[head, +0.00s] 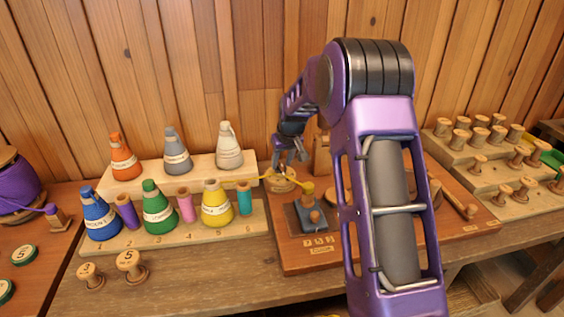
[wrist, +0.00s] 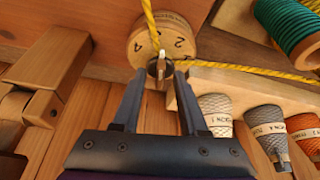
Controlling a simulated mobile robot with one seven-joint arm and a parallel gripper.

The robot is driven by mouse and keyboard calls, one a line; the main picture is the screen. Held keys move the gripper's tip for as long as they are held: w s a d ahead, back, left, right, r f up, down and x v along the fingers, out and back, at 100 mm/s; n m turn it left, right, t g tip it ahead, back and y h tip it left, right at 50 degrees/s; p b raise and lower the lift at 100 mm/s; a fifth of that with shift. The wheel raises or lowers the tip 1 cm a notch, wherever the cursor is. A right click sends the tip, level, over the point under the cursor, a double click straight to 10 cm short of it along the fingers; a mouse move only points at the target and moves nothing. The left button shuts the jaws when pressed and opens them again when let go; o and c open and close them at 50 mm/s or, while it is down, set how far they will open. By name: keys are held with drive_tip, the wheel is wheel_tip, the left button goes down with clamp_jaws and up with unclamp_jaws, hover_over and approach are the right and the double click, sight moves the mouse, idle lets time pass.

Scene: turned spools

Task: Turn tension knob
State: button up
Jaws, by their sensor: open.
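The tension knob is a round wooden dial (wrist: 170,33) with numbers on its face, 2 and 4 among them. It also shows in the head view (head: 281,184), on the brown board below my gripper. A small dark centre piece with a narrow wooden grip (wrist: 160,67) stands at the dial's edge in the wrist view. My gripper (wrist: 160,73) is open, its two fingers on either side of this piece. I cannot tell whether they touch it. In the head view my gripper (head: 290,158) hangs just above the dial. A yellow thread (wrist: 240,72) passes by the dial.
Thread cones, such as a yellow one (head: 216,205), stand on stepped wooden racks to the left. A small dark block with a wooden peg (head: 308,194) is close to the dial. A rack of wooden spools (head: 482,140) is at right. The plank wall is behind.

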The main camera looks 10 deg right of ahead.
drive_tip(key=shift+c, duration=0.3)
clamp_jaws()
drive_tip(key=shift+d, duration=0.1)
drive_tip(key=n, duration=0.1)
drive_tip(key=n+y, duration=0.1)
drive_tip(key=shift+d+n+g, duration=0.2)
drive_tip(key=shift+n+g, duration=0.1)
drive_tip(key=shift+n, duration=0.1)
drive_tip(key=n, duration=0.1)
drive_tip(key=n+y+p, duration=0.1)
drive_tip(key=n, duration=0.1)
drive_tip(key=shift+w+d+n+g, duration=0.15)
drive_tip(key=shift+w+n+g, duration=0.05)
drive_tip(key=shift+n+g, duration=0.1)
drive_tip(key=n+g+y+p, duration=0.1)
drive_tip(key=n, duration=0.2)
drive_tip(key=shift+w+d, duration=0.1)
drive_tip(key=shift+w, duration=0.05)
drive_tip(key=shift+w+n+g+p, duration=0.15)
drive_tip(key=shift+n+g+p, duration=0.5)
drive_tip(key=shift+n, duration=0.95)
drive_tip(key=shift+d, duration=0.1)
